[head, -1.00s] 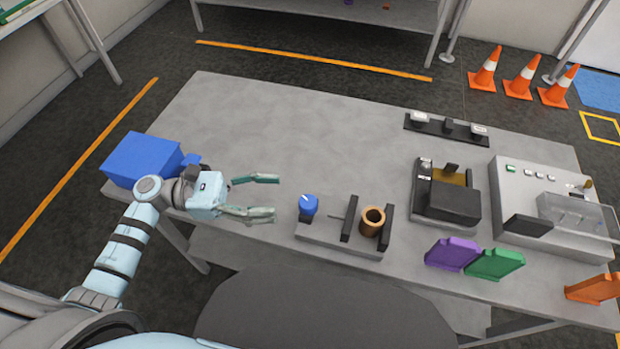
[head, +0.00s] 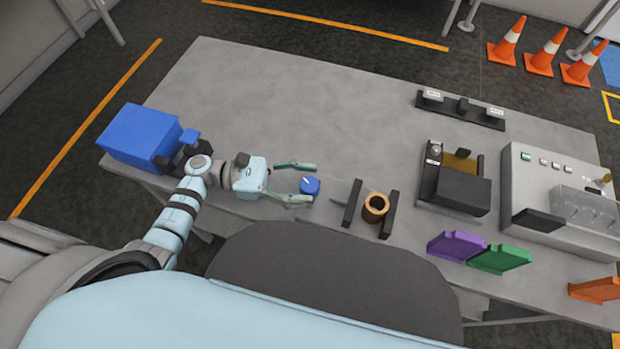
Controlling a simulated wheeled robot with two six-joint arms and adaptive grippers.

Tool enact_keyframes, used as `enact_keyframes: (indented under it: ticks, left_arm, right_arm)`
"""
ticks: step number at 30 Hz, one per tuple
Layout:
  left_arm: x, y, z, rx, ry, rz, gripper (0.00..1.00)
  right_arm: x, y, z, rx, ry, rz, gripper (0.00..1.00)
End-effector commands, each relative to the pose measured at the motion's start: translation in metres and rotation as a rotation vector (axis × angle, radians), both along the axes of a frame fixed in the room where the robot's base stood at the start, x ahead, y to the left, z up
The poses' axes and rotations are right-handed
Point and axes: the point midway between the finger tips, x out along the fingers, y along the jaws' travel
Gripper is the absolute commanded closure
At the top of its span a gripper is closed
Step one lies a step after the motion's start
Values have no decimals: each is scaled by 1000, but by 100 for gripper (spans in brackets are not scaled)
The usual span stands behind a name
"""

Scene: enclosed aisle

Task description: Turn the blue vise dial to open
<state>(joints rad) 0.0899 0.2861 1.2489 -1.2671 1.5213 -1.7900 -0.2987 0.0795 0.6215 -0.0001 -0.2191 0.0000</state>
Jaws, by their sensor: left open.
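The blue vise dial (head: 311,186) with a white mark on top sits at the left end of the grey vise (head: 333,213) on the table. The vise's two dark jaws (head: 352,203) stand on its right part, with a copper-brown ring (head: 376,207) between them. My left gripper (head: 306,184) is open, with its fingertips at the dial, one at the far side and one at the near side. I cannot tell whether the fingers touch the dial. My right gripper is not in view.
A blue box (head: 138,139) stands at the table's left end behind my left arm. Right of the vise are a black device (head: 463,190), a purple holder (head: 455,246), a green holder (head: 502,258) and a grey machine (head: 543,188). The table's (head: 270,90) far left part is clear.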

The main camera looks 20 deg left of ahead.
Motion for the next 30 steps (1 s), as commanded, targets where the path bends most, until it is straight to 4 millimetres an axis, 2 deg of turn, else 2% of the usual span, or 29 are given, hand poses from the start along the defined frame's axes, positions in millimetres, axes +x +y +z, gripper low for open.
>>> enact_keyframes:
  ticks: [5,13,22,30]
  left_arm:
    - [3,-14,1,0,0,0,44]
    - [3,-16,0,1,0,-1,46]
    - [3,-16,0,1,0,0,94]
    - [2,-15,0,0,0,20,94]
  right_arm:
    - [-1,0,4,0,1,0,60]
    - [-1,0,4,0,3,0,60]
    - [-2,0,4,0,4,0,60]
    - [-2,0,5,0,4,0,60]
